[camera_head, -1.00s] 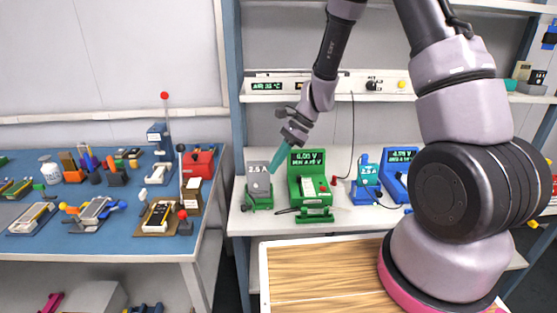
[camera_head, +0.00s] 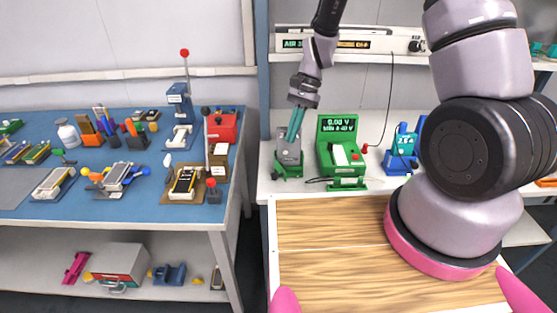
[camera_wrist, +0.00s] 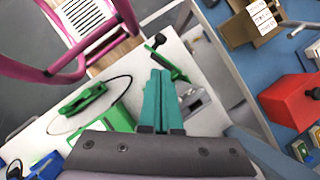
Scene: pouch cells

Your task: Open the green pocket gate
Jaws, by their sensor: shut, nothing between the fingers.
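The pocket (camera_head: 289,153) is a grey block with green parts at its base, at the left end of the white bench in the head view. In the wrist view a green bar with a black knob (camera_wrist: 174,65) runs beside the grey block (camera_wrist: 193,99); this looks like the green gate. My gripper (camera_head: 293,139) has teal fingers, shut and empty, pointing down over the grey block. In the wrist view the shut fingers (camera_wrist: 160,78) lie close beside the green bar. They cover part of it, and I cannot tell whether they touch it.
A green tester (camera_head: 338,140) stands right of the pocket, with a blue unit (camera_head: 402,150) beyond it. A blue workbench (camera_head: 60,205) with tools and a red box (camera_head: 222,127) is at left. A wood-topped surface (camera_head: 330,233) lies in front.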

